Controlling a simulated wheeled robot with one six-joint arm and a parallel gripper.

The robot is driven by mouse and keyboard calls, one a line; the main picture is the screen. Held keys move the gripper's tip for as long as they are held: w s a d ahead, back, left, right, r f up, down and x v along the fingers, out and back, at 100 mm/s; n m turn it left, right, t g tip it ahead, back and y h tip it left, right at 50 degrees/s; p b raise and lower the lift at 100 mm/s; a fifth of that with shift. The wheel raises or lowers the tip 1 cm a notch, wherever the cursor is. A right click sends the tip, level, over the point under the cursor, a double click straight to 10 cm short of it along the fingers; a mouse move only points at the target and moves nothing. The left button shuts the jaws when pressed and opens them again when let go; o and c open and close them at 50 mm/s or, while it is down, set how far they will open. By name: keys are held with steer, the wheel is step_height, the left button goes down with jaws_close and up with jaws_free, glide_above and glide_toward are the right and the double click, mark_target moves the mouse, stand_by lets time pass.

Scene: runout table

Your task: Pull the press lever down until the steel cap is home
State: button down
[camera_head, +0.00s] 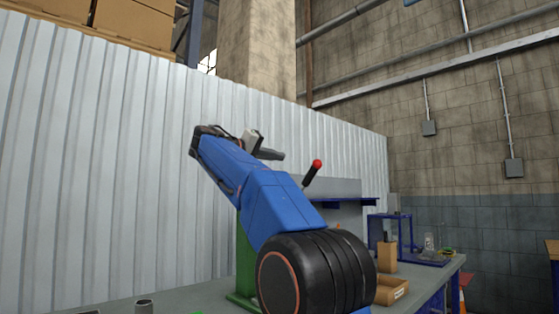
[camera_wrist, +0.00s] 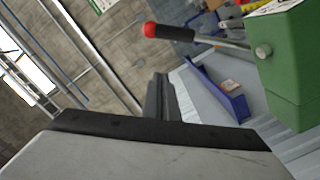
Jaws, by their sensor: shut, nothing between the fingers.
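The press lever has a red ball knob (camera_head: 317,164) and a dark grip, and slants up to the right behind my blue arm. In the wrist view the lever (camera_wrist: 218,42) runs as a steel rod from the green press head (camera_wrist: 288,65) to its red knob near the top middle. The green press column (camera_head: 245,262) shows partly behind my arm. My gripper (camera_head: 270,154) is shut and empty, pointing right, left of the knob in the head view. In the wrist view my gripper (camera_wrist: 161,88) is below the knob, with a visible gap. The steel cap is not visible.
The grey bench top (camera_head: 190,298) carries a small grey cylinder (camera_head: 144,306) at the left and a cardboard bin (camera_head: 392,290) at the right. A blue shelf (camera_head: 345,201) stands behind the press. A corrugated metal wall (camera_head: 90,170) runs behind.

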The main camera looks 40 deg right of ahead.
steer(key=s+d+f, duration=0.2)
steer(key=d, duration=0.7)
steer(key=shift+s+f, duration=0.3)
steer(key=shift+f, duration=0.1)
steer(key=shift+s, duration=0.15)
